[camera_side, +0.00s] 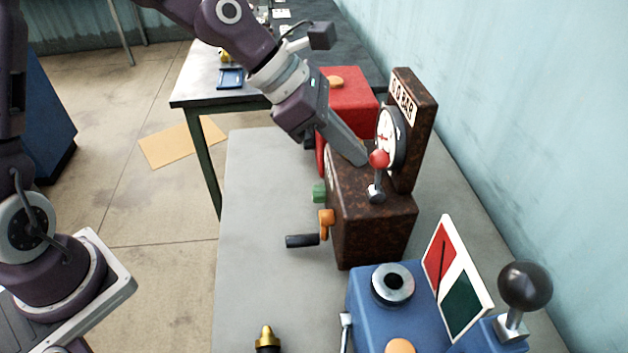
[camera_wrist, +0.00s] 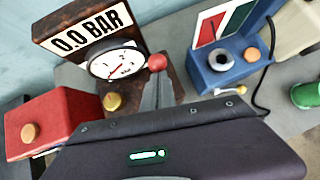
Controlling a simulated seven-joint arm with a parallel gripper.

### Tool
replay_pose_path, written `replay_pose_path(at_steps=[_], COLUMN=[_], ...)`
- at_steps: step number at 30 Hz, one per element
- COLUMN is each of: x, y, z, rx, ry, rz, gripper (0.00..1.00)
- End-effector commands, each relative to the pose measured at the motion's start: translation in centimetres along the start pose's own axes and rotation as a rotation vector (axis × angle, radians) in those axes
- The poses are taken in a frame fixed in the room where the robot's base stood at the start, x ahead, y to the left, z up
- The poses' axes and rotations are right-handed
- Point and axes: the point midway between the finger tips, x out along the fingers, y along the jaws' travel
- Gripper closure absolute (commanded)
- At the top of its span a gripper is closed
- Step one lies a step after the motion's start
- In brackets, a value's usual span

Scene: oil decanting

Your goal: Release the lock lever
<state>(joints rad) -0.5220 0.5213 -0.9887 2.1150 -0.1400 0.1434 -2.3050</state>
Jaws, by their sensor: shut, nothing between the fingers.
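A short lever with a red ball knob (camera_side: 379,158) stands on a metal pivot on top of the rusty brown box (camera_side: 371,230). The frames do not label which lever is the lock lever. In the wrist view the red ball (camera_wrist: 157,62) shows just beyond the finger ends (camera_wrist: 158,84), which hide the lever's stem.
A gauge (camera_side: 391,137) and a "0.0 BAR" plate stand behind the lever. A red box (camera_side: 350,90) stands at the far side. A blue box (camera_side: 376,302) with a black-knobbed lever (camera_side: 525,286) is nearer.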

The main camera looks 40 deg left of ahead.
Motion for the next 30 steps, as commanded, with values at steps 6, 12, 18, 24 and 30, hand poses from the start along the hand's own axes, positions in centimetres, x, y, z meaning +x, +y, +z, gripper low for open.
replay_pose_path(at_steps=[6,12,18,24,30], x=[0.5,0.9,1.1,1.2,1.2], y=[0.2,0.4,0.5,0.5,0.5], z=[1.2,2.0,2.4,2.6,2.6], rx=[-0.004,-0.005,-0.006,-0.007,-0.007], ry=[0.039,0.039,0.04,0.039,0.039], rz=[-0.007,-0.007,-0.007,-0.008,-0.007], gripper=[1.0,1.0,1.0,1.0,1.0])
